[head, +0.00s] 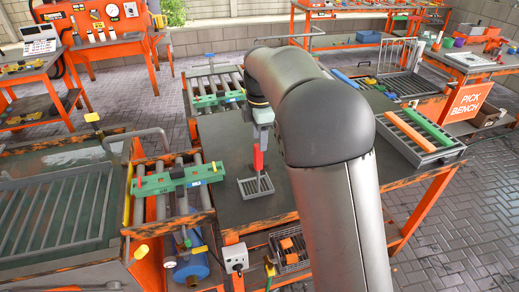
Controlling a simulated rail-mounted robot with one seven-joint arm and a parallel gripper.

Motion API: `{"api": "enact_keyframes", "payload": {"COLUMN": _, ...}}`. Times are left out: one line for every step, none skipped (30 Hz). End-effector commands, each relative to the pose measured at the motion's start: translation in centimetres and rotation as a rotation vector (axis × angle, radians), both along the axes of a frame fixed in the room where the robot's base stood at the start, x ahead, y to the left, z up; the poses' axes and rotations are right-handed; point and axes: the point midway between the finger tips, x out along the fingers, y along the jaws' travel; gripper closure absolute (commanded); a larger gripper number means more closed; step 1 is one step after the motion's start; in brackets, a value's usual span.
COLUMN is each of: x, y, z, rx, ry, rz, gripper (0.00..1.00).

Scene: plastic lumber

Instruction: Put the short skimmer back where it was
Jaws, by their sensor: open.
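My gripper (261,132) points down over the dark table (222,150) in the head view, small and partly hard to make out. A red upright piece (258,160) shows directly below the fingers. Just under it a small grey slotted basket-like piece (256,188) rests on or close to the tabletop. The red and grey pieces look like the handle and head of one skimmer, but I cannot tell for sure, nor whether it is the short one. The jaws are open; whether a finger touches the red piece is not clear.
My arm hides the table's middle and right part. A grey tray (446,155) with an orange bar (407,130) and a green bar (428,128) stands at the right. Rollers with a green crossbar (170,182) border the table's left. A wire basket (291,262) with orange pieces sits in front.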

Motion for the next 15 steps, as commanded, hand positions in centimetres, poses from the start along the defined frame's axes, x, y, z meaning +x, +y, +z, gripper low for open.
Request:
{"api": "enact_keyframes", "payload": {"x": 0.1, "y": 0.0, "z": 1.1, "rx": 0.001, "ry": -0.004, "rz": 0.000, "gripper": 0.56}}
{"api": "enact_keyframes", "payload": {"x": 0.1, "y": -0.1, "z": 1.7, "rx": 0.001, "ry": -0.004, "rz": 0.000, "gripper": 0.56}}
{"api": "enact_keyframes", "payload": {"x": 0.1, "y": -0.1, "z": 2.5, "rx": 0.001, "ry": -0.003, "rz": 0.000, "gripper": 0.56}}
{"api": "enact_keyframes", "payload": {"x": 0.1, "y": -0.1, "z": 3.1, "rx": 0.001, "ry": -0.004, "rz": 0.000, "gripper": 0.56}}
{"api": "enact_keyframes", "payload": {"x": 0.0, "y": -0.1, "z": 3.6, "rx": 0.001, "ry": -0.003, "rz": 0.000, "gripper": 0.56}}
{"api": "enact_keyframes", "payload": {"x": 0.1, "y": 0.0, "z": 4.2, "rx": 0.001, "ry": -0.003, "rz": 0.000, "gripper": 0.56}}
{"api": "enact_keyframes", "payload": {"x": 0.1, "y": 0.0, "z": 4.6, "rx": 0.001, "ry": -0.002, "rz": 0.000, "gripper": 0.56}}
{"api": "enact_keyframes", "payload": {"x": 0.1, "y": -0.1, "z": 5.0, "rx": 0.001, "ry": -0.002, "rz": 0.000, "gripper": 0.56}}
{"api": "enact_keyframes", "payload": {"x": 0.1, "y": -0.1, "z": 5.4, "rx": 0.000, "ry": -0.002, "rz": -0.001, "gripper": 0.56}}
{"api": "enact_keyframes", "payload": {"x": 0.1, "y": -0.1, "z": 5.6, "rx": -0.001, "ry": 0.000, "rz": -0.001, "gripper": 0.56}}
{"api": "enact_keyframes", "payload": {"x": 0.0, "y": -0.1, "z": 5.8, "rx": -0.001, "ry": 0.000, "rz": -0.001, "gripper": 0.56}}
{"api": "enact_keyframes", "payload": {"x": 0.1, "y": -0.1, "z": 6.0, "rx": -0.001, "ry": -0.001, "rz": -0.001, "gripper": 0.56}}
{"api": "enact_keyframes", "payload": {"x": 0.0, "y": -0.1, "z": 6.2, "rx": -0.001, "ry": -0.001, "rz": -0.001, "gripper": 0.56}}
{"api": "enact_keyframes", "payload": {"x": 0.0, "y": -0.1, "z": 6.2, "rx": -0.001, "ry": 0.000, "rz": -0.001, "gripper": 0.56}}
{"api": "enact_keyframes", "payload": {"x": 0.0, "y": -0.1, "z": 6.3, "rx": -0.001, "ry": 0.000, "rz": 0.000, "gripper": 0.56}}
